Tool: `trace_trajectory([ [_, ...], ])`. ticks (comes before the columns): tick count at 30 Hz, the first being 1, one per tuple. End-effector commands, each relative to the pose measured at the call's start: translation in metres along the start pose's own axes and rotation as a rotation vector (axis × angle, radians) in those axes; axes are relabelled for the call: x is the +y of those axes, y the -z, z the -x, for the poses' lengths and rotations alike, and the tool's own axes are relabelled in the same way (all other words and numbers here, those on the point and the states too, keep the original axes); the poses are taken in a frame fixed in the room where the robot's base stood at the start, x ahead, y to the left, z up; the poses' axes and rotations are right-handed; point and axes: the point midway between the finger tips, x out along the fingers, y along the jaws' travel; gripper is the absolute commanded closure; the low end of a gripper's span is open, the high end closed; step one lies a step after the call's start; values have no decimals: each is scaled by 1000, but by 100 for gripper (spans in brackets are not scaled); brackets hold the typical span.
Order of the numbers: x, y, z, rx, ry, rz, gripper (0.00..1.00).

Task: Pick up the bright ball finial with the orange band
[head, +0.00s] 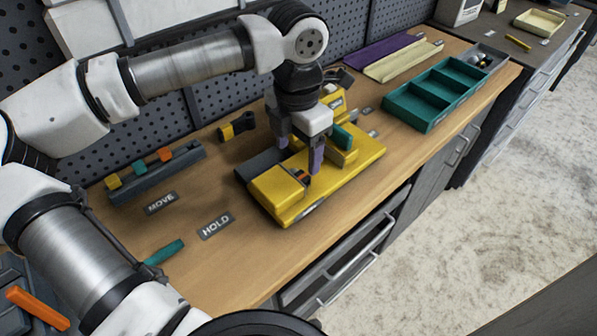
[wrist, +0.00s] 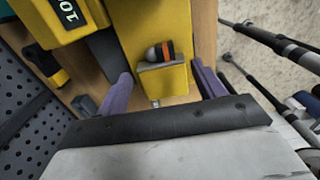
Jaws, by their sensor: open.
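The ball finial (wrist: 153,54), with a light grey rounded end, a dark part and an orange band, lies at the yellow block of the scroll gate in the wrist view. In the head view only a small orange and dark part of the finial (head: 303,177) shows beside the yellow block (head: 276,188). My gripper (head: 299,154) is open above the yellow gate base (head: 345,172). In the wrist view the purple fingers of my gripper (wrist: 163,90) stand wide apart, with the finial between their lines and nothing held. Whether a finger touches the gate cannot be told.
A teal part (head: 342,137) stands on the gate close to my gripper. A teal divided tray (head: 437,95) is at the right. A dark rack (head: 155,172) with coloured pieces, MOVE and HOLD labels (head: 215,226) and a teal-handled tool (head: 164,252) are at the left. Bare bench lies in front.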

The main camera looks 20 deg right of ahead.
Motion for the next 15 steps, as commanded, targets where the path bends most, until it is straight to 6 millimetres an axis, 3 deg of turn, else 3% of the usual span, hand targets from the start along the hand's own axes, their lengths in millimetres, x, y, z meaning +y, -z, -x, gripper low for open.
trace_trajectory([
  [8, -1, -1, -20, 1, 3, -2, 31],
  [15, -1, -2, -56, 0, 3, -3, 31],
])
